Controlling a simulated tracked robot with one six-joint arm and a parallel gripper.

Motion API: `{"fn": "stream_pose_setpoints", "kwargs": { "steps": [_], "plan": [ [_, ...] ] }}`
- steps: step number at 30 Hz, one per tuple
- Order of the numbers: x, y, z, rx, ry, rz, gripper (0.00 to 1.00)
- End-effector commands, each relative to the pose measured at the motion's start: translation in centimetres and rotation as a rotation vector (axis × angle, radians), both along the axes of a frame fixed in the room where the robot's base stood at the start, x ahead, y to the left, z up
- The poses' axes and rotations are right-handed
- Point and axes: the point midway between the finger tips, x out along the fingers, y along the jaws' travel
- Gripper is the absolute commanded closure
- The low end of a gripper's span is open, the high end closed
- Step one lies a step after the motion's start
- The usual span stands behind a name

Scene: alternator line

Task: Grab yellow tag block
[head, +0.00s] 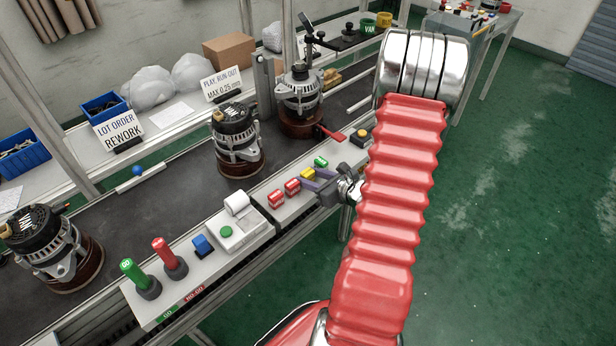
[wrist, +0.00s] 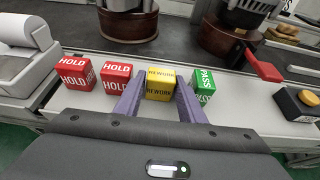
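The yellow tag block (head: 308,174), lettered REWORK, stands on the light shelf along the front of the bench. In the wrist view the yellow block (wrist: 160,84) shows upright between the two purple fingers of my gripper (wrist: 159,92). The fingers are spread, one on each side of the block, with their tips close to its sides. I cannot tell whether either finger touches it. In the head view my gripper (head: 314,182) reaches over the shelf at the block. The block's lower part is partly hidden by the gripper.
Two red HOLD blocks (wrist: 76,74) stand to the left and a green PASS block (wrist: 204,86) stands close to the right finger. A black box with a yellow button (wrist: 298,104) is further right. A label printer (head: 240,226) stands left; alternators (head: 235,140) stand behind.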

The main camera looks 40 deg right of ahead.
Motion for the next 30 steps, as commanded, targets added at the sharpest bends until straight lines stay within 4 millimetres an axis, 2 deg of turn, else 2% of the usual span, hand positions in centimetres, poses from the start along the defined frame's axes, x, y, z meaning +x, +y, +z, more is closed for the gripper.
{"fn": "stream_pose_setpoints", "kwargs": {
  "steps": [5,20,30],
  "plan": [
    [1.05,0.03,-0.40,-0.001,0.000,0.000,0.64],
    [1.04,0.04,-0.38,-0.001,-0.001,0.000,0.64],
    [1.05,0.04,-0.37,-0.001,-0.001,0.000,0.87]
  ]
}}
